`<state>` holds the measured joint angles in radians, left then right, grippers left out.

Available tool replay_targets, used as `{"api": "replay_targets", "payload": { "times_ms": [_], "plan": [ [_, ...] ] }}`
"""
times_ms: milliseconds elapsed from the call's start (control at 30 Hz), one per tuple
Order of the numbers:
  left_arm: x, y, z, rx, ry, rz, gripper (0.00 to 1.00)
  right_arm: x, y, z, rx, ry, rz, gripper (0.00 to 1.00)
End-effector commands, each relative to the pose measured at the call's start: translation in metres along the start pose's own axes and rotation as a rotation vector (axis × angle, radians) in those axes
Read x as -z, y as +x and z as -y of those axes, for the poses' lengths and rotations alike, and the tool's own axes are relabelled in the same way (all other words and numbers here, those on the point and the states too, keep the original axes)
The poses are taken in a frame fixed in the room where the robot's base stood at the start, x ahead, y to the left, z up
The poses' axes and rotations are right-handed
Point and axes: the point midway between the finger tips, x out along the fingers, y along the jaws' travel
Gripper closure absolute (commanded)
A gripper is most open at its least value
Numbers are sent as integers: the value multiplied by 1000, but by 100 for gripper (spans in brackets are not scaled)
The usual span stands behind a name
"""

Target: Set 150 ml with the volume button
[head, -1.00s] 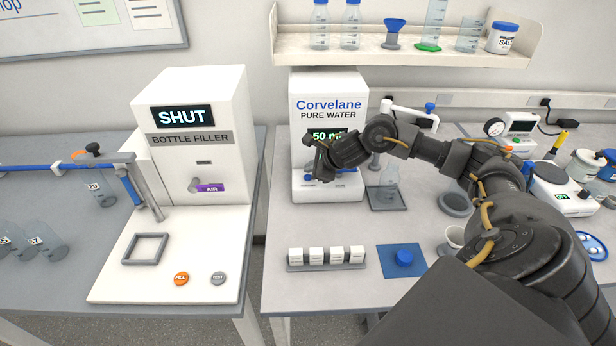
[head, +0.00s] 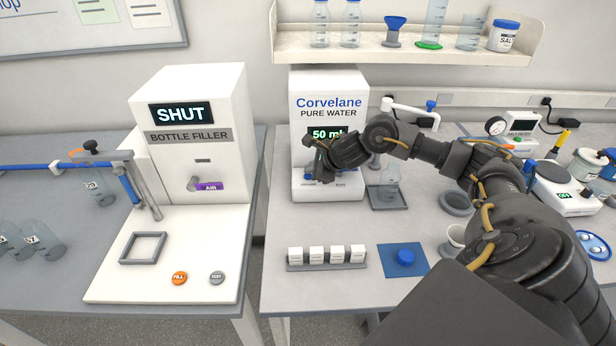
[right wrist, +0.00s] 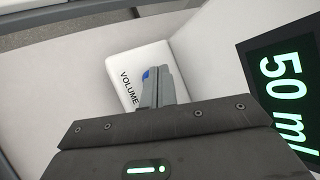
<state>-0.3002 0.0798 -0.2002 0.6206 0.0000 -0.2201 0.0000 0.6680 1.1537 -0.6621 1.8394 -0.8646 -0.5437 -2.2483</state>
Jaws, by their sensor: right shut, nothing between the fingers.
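The Corvelane pure water dispenser (head: 329,88) stands at the back of the right bench. Its display (head: 327,134) reads 50 ml, and the reading also shows in the right wrist view (right wrist: 285,95). In the right wrist view my right gripper (right wrist: 152,78) is shut and empty. Its fingertips are over the volume button, beside the white VOLUME label plate (right wrist: 125,77). A small blue bit of the button (right wrist: 146,74) shows at the tips; the rest is hidden. I cannot tell whether the tips touch it. My left gripper is not in view.
A glass flask (head: 390,182) stands on a dark tray (head: 389,204) right of the dispenser. Several white boxes (head: 326,254) and a blue mat (head: 388,266) lie in front. The bottle filler (head: 190,105) stands to the left.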

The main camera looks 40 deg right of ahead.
Motion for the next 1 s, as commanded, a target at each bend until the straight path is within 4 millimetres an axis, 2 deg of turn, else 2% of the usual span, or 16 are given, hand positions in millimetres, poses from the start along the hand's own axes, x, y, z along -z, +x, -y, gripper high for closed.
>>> {"api": "replay_targets", "payload": {
  "times_ms": [1000],
  "plan": [
    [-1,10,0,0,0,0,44,4,6,-4,-1,0,-1,100]
  ]
}}
